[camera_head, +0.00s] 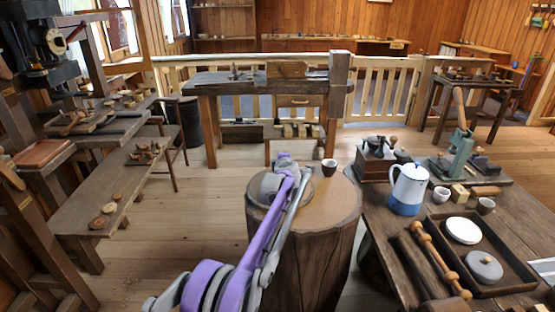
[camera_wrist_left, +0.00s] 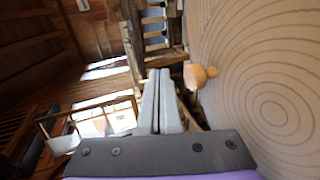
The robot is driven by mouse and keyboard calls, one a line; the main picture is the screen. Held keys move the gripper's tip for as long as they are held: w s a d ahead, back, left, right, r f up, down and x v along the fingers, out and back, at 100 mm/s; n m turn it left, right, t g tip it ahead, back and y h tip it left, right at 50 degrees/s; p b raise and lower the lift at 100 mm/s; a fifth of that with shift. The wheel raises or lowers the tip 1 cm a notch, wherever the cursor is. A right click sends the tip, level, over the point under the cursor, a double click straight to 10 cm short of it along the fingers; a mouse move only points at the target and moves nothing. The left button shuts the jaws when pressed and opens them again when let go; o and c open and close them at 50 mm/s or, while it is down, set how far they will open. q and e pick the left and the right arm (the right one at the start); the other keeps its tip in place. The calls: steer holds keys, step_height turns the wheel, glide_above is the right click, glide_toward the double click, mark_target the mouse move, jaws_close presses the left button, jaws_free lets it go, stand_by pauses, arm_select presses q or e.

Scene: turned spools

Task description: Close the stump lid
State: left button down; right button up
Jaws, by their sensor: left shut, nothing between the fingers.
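The stump (camera_head: 318,245) stands upright in the middle of the head view, with a pale, flat, round top. Its ringed top (camera_wrist_left: 270,108) fills the right of the left wrist view. My left gripper (camera_head: 288,163) is over the left far part of the top, with its fingers (camera_wrist_left: 160,100) shut together and empty. A small brown cup (camera_head: 329,168) stands at the far edge. A tan rounded piece (camera_wrist_left: 200,75) shows beside the fingers. My right gripper is out of view.
A table at the right holds a blue and white pot (camera_head: 409,190), a coffee grinder (camera_head: 376,158), cups and a dark tray (camera_head: 510,284). A bench (camera_head: 80,200) stands at the left and a workbench (camera_head: 225,85) behind. Open floor (camera_head: 200,225) lies left of the stump.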

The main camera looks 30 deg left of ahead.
arm_select(q)
steer(key=shift+w+a+f+g+b, duration=0.15)
steer(key=shift+w+f+g+b, duration=0.1)
steer(key=shift+f+g+b, duration=0.35)
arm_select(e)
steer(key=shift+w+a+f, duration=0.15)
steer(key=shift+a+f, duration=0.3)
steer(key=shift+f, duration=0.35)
